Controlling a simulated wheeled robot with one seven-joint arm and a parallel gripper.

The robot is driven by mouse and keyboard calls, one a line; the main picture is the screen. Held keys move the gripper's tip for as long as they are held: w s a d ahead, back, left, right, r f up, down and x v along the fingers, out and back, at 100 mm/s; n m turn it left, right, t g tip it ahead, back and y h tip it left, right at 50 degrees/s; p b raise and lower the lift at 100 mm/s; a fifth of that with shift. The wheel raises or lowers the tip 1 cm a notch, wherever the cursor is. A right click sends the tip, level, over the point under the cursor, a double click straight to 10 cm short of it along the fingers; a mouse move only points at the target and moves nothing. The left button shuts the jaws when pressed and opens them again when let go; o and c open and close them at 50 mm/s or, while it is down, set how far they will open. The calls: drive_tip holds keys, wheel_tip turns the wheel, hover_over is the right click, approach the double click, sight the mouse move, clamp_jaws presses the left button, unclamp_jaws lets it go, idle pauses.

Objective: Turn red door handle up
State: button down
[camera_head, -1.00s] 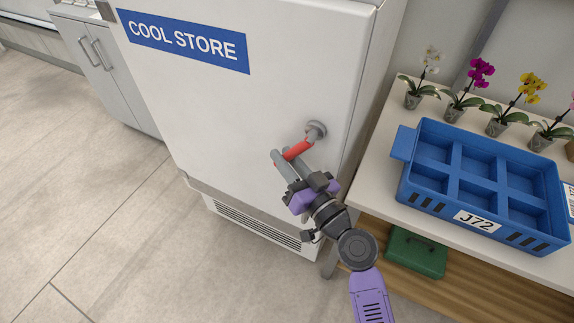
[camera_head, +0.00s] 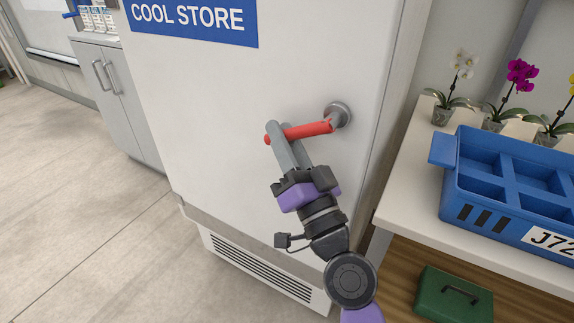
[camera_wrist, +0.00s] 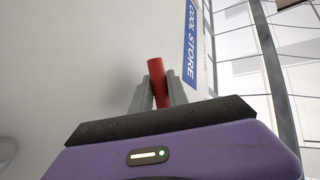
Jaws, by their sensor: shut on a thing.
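The red door handle (camera_head: 308,130) is on the white cool store door (camera_head: 200,100), mounted on a round grey rosette (camera_head: 338,114) at the door's right side. It points left, close to level, its free end slightly lower than its mount. My gripper (camera_head: 279,136) is shut on the handle near its free end, its grey fingers reaching up from below. In the wrist view, the red handle (camera_wrist: 157,78) stands between the two grey fingers (camera_wrist: 158,90). The door looks shut.
A white bench to the right holds a blue crate (camera_head: 466,205) and several potted orchids (camera_head: 452,90). A green box (camera_head: 451,297) sits on the shelf below. A grey cabinet (camera_head: 125,95) stands to the left. The floor at left (camera_head: 80,210) is clear.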

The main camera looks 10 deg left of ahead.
drive_tip(key=shift+w+a+r+m+t+h+b, duration=0.25)
drive_tip(key=shift+m+t+b, duration=0.5)
drive_tip(key=shift+b, duration=0.8)
drive_tip(key=shift+s+a+r+m+t+h+b, duration=0.15)
drive_tip(key=shift+r+m+t+b, duration=0.5)
drive_tip(key=shift+b, duration=0.9)
drive_tip(key=shift+w+a+r+m+t+h+b, duration=0.1)
drive_tip(key=shift+r+m+t+h+b, duration=0.15)
drive_tip(key=shift+m+t+b, duration=0.95)
wheel_tip(320, 180, up, 2)
drive_tip(key=m+t+h+b, duration=0.2)
drive_tip(key=m+h+b, duration=0.1)
drive_tip(key=b, duration=0.1)
drive_tip(key=shift+r, duration=0.1)
drive_tip(key=c, duration=1.6)
unclamp_jaws()
drive_tip(key=shift+o, duration=0.2)
drive_tip(key=v, duration=0.8)
drive_tip(key=shift+b, duration=0.35)
